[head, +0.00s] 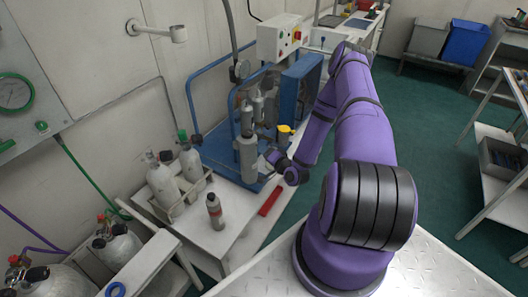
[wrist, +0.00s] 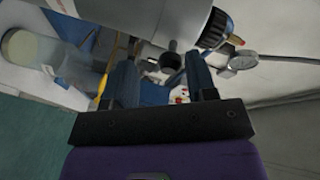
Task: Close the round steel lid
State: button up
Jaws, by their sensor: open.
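I cannot clearly pick out the round steel lid or tell how far it stands open. The likely place is the grey steel cylinder (head: 247,155) on the blue-framed machine, just left of my gripper (head: 273,158). In the wrist view, a large grey cylindrical body (wrist: 175,18) lies just beyond my gripper (wrist: 163,75). A dark round knob (wrist: 171,60) on a short stem shows between the open fingers. The fingers look empty, and I cannot tell whether they touch the knob.
A yellow-topped part (head: 284,132) stands just right of the steel cylinder. The blue frame (head: 213,120) surrounds the machine. A low white table (head: 205,235) carries a small bottle (head: 214,211) and a red bar (head: 270,201). Green floor (head: 425,130) is free at right.

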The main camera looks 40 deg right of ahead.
jog(key=s, duration=0.9)
jog(key=shift+s+r, duration=0.35)
jog(key=w+d+r+n+g+y, duration=0.1)
jog(key=w+r+n+g, duration=0.3)
jog(key=r, duration=0.3)
jog(key=w+r+n+g, duration=0.1)
jog(key=w+r+n, duration=0.3)
jog(key=w+r, duration=0.25)
jog(key=s+a+r+n+g+h, duration=0.1)
jog(key=a+r+g, duration=0.1)
jog(key=r, duration=0.8)
jog(key=s+a+r+n+g+h, duration=0.1)
jog(key=a+r+g+h, duration=0.15)
jog(key=r, duration=0.75)
jog(key=s+a+r, duration=0.9)
jog(key=s+r, duration=0.1)
jog(key=r, duration=0.4)
jog(key=s+a+r+n+g+y, duration=0.1)
jog(key=s+a, duration=0.3)
jog(key=s, duration=0.4)
jog(key=s+a+r+n+g+y, duration=0.1)
jog(key=s+a+r, duration=0.3)
jog(key=s, duration=0.5)
jog(key=shift+s+a+r, duration=0.25)
jog(key=shift+s+r, duration=0.05)
jog(key=shift+r, duration=0.05)
